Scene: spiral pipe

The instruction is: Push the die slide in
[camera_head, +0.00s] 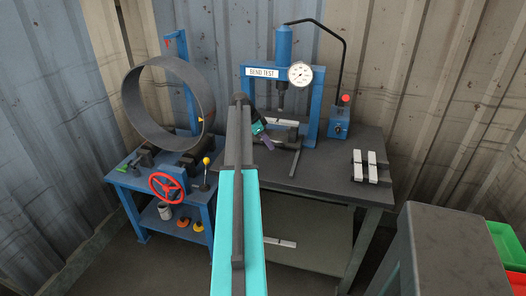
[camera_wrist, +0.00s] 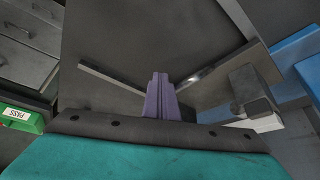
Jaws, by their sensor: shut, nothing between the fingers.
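My gripper (camera_head: 267,142) has purple fingers pressed together. It is over the dark bench, in front of the blue bend-test press (camera_head: 313,112). In the wrist view the closed fingers (camera_wrist: 160,96) point at the bench between two thin grey bars, one on the left (camera_wrist: 115,79) and one on the right (camera_wrist: 222,67). A dark block with a pale plate (camera_wrist: 268,123), which looks like part of the die slide, is to the right of the fingers. In the head view the pale plate (camera_head: 284,122) is under the press ram. My arm and gripper partly hide the slide, and I cannot tell whether the fingers touch it.
Pale bars (camera_head: 365,165) lie on the bench's right side. A control box with a red button (camera_head: 346,99) stands beside the press. At left, a large grey ring (camera_head: 136,112) stands on a blue stand with a red handwheel (camera_head: 168,186). The bench's front middle is clear.

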